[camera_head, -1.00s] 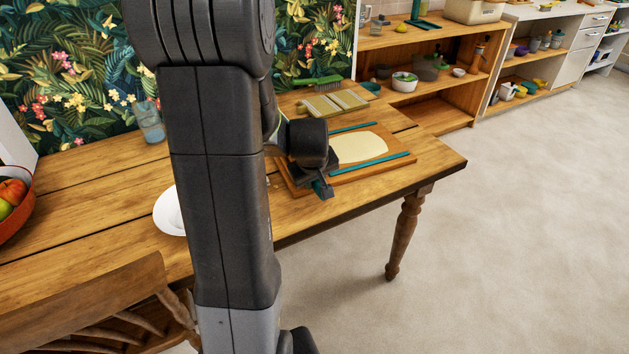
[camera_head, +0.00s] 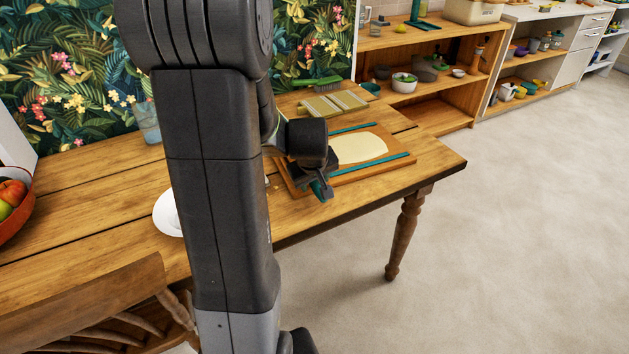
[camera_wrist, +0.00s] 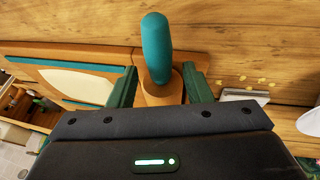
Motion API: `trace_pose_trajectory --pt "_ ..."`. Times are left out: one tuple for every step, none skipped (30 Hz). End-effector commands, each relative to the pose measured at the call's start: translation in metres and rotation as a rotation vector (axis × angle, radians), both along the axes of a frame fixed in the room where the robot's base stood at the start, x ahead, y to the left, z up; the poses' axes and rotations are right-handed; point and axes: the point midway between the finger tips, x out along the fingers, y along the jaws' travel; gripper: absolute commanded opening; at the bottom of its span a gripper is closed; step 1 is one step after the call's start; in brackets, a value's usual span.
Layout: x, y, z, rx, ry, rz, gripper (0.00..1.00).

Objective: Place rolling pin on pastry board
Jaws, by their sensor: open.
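The pastry board (camera_head: 396,151) lies on the table and bears a flat pale sheet of dough (camera_head: 360,148) between two teal strips. In the wrist view the board (camera_wrist: 97,52) is at the left. The rolling pin (camera_wrist: 156,48) points its teal handle away from my gripper (camera_wrist: 160,88). Its wooden body lies between my two green fingers, which are open on either side of it. In the head view my gripper (camera_head: 318,182) is low at the board's near left end. My arm hides most of the pin there, and whether it rests on the board is unclear.
A slatted wooden piece (camera_head: 332,104) and a green brush (camera_head: 318,82) lie behind the board. A white plate (camera_head: 167,213) and a fruit bowl (camera_head: 14,215) are to the left. The table's front edge is close to my gripper.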

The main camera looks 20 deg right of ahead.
Motion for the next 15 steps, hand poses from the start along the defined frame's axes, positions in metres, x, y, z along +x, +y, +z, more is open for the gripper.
trace_pose_trajectory --pt "-0.002 0.002 0.009 -0.002 -0.004 0.0 0.45" --pt "-0.004 0.003 0.014 -0.002 -0.005 0.0 0.45" --pt "-0.006 0.004 0.022 -0.003 -0.005 0.0 0.45" --pt "-0.007 0.004 0.028 -0.003 -0.006 0.0 0.45" --pt "-0.009 0.005 0.034 -0.002 -0.006 -0.001 0.45" --pt "-0.011 0.007 0.042 -0.002 -0.006 -0.001 0.45" --pt "-0.013 0.008 0.048 -0.002 -0.006 0.0 0.45" --pt "-0.016 0.009 0.053 -0.002 -0.005 -0.001 0.45" --pt "-0.019 0.011 0.06 -0.002 -0.005 -0.001 0.45" --pt "-0.021 0.012 0.065 -0.002 -0.005 0.0 0.45" --pt "-0.023 0.014 0.071 -0.002 -0.005 0.0 0.45" --pt "-0.026 0.015 0.077 -0.002 -0.005 0.0 0.45" --pt "-0.028 0.016 0.082 -0.002 -0.005 0.0 0.45" --pt "-0.03 0.017 0.087 -0.002 -0.005 0.0 0.45" --pt "-0.033 0.019 0.092 -0.002 -0.004 0.0 0.45"
